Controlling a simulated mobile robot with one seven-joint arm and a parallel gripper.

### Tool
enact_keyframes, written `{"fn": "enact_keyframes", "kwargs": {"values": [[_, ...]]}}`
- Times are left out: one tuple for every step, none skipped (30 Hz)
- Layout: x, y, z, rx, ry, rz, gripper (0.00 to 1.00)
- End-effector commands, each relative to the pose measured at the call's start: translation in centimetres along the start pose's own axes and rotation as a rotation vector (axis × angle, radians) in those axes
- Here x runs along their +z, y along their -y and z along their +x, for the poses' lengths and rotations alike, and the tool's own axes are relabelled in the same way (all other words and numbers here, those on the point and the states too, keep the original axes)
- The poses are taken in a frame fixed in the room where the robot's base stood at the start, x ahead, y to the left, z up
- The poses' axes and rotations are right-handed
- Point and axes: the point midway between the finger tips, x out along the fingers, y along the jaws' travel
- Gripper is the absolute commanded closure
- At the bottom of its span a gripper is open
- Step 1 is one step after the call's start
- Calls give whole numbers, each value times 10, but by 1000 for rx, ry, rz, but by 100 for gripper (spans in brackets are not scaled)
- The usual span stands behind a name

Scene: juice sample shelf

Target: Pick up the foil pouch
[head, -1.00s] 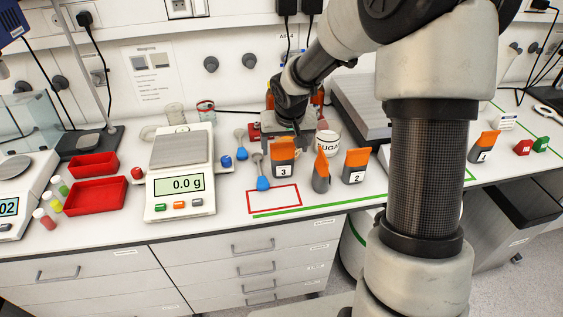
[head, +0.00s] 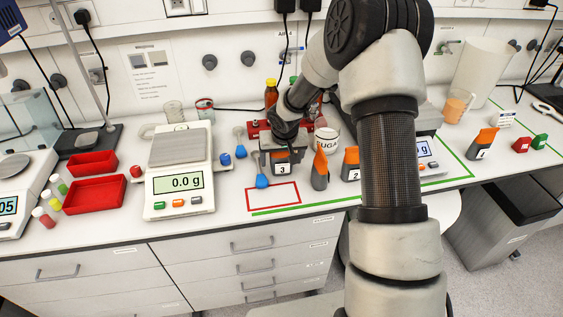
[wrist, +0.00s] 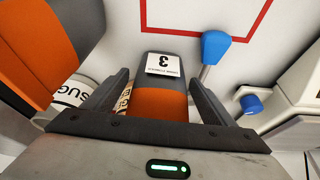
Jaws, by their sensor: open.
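Several grey foil pouches with orange tops stand on the bench. The pouch labelled 3 (head: 283,170) stands behind the red outlined rectangle. The pouch labelled 2 (head: 351,163) is partly behind my arm. The pouch labelled 1 (head: 483,146) stands farther right.
A white sugar tub (head: 327,138) stands close behind the pouches. A scale (head: 180,170) reading 0.0 g stands farther left, near red trays (head: 95,195). The red outlined rectangle (head: 272,197) in front is empty.

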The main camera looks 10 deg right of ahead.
Motion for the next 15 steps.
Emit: {"fn": "enact_keyframes", "kwargs": {"values": [[0,0,0,0,0,0,22],[0,0,0,0,0,0,22],[0,0,0,0,0,0,25],[0,0,0,0,0,0,30],[0,0,0,0,0,0,35],[0,0,0,0,0,0,42],[0,0,0,0,0,0,47],[0,0,0,0,0,0,52],[0,0,0,0,0,0,59],[0,0,0,0,0,0,64],[0,0,0,0,0,0,69],[-1,0,-1,-1,-1,0,71],[-1,0,-1,-1,-1,0,72],[-1,0,-1,-1,-1,0,72],[-1,0,-1,-1,-1,0,72]]}}
